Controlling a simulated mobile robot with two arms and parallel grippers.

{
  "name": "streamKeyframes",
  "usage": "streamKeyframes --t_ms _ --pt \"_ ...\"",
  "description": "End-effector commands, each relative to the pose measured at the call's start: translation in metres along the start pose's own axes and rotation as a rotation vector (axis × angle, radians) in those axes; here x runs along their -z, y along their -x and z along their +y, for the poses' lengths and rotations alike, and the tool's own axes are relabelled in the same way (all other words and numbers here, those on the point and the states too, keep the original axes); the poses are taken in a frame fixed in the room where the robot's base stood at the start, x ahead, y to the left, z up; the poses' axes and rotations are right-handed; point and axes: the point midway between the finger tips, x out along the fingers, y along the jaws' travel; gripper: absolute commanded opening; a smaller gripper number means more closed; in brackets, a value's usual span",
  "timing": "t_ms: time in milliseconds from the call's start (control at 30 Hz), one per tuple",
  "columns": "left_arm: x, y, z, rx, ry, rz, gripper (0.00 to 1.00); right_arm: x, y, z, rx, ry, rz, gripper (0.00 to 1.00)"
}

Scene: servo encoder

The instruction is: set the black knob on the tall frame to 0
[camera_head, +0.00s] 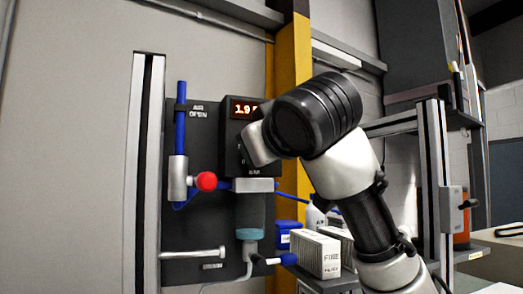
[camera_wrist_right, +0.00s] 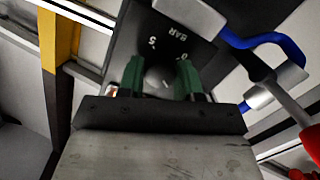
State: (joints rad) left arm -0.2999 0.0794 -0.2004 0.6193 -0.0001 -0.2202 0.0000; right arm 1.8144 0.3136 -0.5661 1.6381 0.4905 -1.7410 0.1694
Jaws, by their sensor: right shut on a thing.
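The black knob (camera_wrist_right: 157,78) shows in the right wrist view between the green finger pads of my right gripper (camera_wrist_right: 158,74), which is shut on it. Dial marks "5", "0" and "BAR" (camera_wrist_right: 172,33) are printed beside it on the dark face. A white line shows on the knob; its exact reading is unclear. In the head view, my right arm hides the knob. The dark unit (camera_head: 229,165) on the panel has a lit red display (camera_head: 242,109) starting "1.9"; its last digit is partly covered. My left gripper is not in view.
A silver upright post (camera_head: 148,170) stands left of the panel. A red ball handle (camera_head: 206,181), a blue pipe (camera_head: 181,130) and a grey-blue cylinder (camera_head: 249,213) are close below and left. White ribbed boxes (camera_head: 315,255) and a blue box (camera_head: 288,235) stand lower right.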

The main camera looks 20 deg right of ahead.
Motion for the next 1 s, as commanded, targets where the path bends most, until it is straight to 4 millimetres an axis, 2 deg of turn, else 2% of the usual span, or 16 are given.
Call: streamKeyframes --t_ms 1000 --pt "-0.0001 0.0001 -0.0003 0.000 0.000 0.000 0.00 0.0002 0.0001 -0.0019 -0.086 0.960 -0.051 0.11"
